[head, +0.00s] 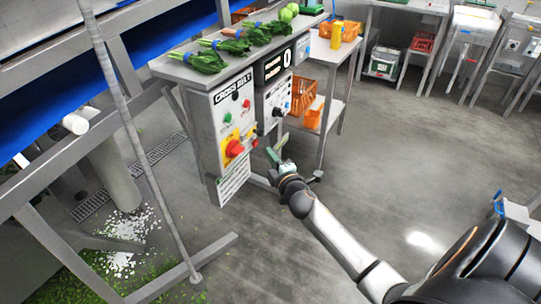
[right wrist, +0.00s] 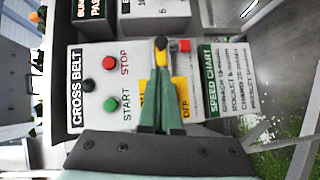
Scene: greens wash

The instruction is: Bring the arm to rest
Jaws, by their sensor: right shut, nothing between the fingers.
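My right gripper (head: 273,156) is shut and empty in front of the cross belt control box (head: 213,104). In the right wrist view its two green fingers (right wrist: 163,98) lie together over the yellow switch plate (right wrist: 182,92) and hide part of it. I cannot tell how wide the gap to the panel is. The box carries a red rotary switch (head: 235,148), a green start button (head: 227,117) and a red stop button (head: 246,104). My right arm reaches in from the lower right. My left gripper is not in view.
Bunches of leafy greens (head: 207,62) lie on the shelf above the box. A second panel with a display (head: 273,67) adjoins it. A steel table (head: 331,50) with orange crates (head: 303,95) stands behind. A slanted pole (head: 134,140) is at left.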

